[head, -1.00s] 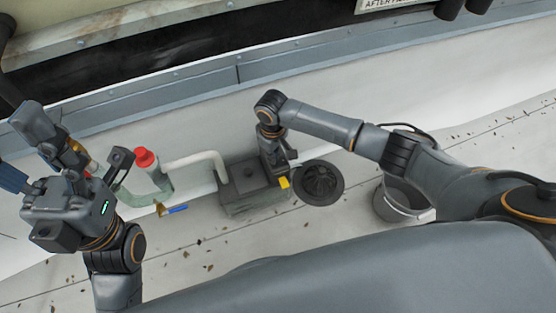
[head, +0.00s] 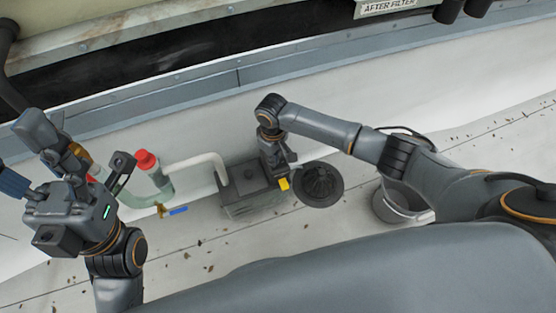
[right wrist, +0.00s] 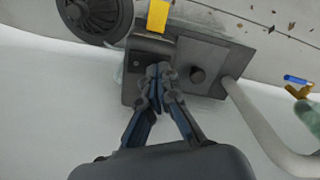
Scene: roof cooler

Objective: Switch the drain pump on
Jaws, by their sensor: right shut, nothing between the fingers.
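The drain pump (head: 238,200) is a dark grey box on the pale floor with a light pipe (head: 200,160) leading off to the left. A yellow piece (head: 284,184) sits at its right end; it also shows in the right wrist view (right wrist: 158,16). My right gripper (right wrist: 157,72) is shut and empty, pointing down over the pump's end beside the yellow piece. I cannot tell whether its tips touch the pump. The gripper hides part of the pump top in the head view. My left gripper (head: 80,165) is at the far left, away from the pump; its fingers are unclear.
A round dark drain grate (head: 319,184) lies right of the pump, and a grey bucket (head: 400,203) stands farther right. A red-capped fitting (head: 147,161) and a blue-handled valve (head: 173,211) are on the left. A ledge (head: 190,80) runs behind.

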